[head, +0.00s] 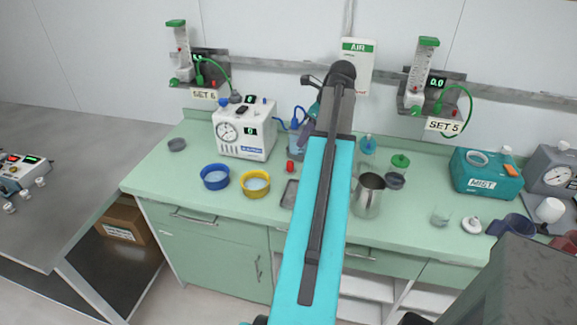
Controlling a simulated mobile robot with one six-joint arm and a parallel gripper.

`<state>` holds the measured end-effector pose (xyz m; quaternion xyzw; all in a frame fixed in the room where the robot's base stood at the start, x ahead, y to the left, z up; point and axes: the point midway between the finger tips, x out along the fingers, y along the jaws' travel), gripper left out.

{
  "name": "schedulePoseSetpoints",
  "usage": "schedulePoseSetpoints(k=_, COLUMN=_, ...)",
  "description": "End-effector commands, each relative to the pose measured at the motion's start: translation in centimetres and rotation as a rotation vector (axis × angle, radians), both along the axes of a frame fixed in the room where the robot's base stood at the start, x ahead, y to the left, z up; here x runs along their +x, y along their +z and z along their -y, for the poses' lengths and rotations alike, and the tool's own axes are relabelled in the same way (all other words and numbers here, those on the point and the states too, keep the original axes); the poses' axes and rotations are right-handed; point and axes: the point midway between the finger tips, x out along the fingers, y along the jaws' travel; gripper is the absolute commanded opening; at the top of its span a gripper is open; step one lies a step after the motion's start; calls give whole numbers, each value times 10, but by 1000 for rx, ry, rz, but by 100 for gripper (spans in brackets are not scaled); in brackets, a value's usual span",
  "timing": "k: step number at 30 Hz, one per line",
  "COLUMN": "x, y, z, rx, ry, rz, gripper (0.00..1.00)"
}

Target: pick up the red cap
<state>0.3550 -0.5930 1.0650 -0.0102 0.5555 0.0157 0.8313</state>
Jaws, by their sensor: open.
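A small red cap (290,167) stands on the green counter (150,178), just left of my cyan arm. It is behind a small grey tray (289,194) and to the right of a yellow bowl. My gripper (311,81) shows only in part, as small dark pieces at the far end of my arm, above and behind the cap in the picture. It is open and apart from the cap. My arm hides part of the counter right of the cap.
A blue bowl (215,177) and the yellow bowl (255,184) stand left of the cap. A white gauge device (243,130) is behind them. A steel jug (369,196) stands right of my arm. The counter's left front is clear.

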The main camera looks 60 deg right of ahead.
Motion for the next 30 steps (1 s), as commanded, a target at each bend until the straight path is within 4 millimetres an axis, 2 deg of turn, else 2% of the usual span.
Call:
schedulePoseSetpoints(k=5, x=5, y=-10, z=-1, rx=0, ry=2, rz=0, gripper=43)
schedulePoseSetpoints(k=24, x=31, y=-69, z=-3, rx=0, ry=4, rz=0, gripper=43)
schedulePoseSetpoints(k=30, x=35, y=-78, z=-3, rx=0, ry=4, rz=-1, gripper=43)
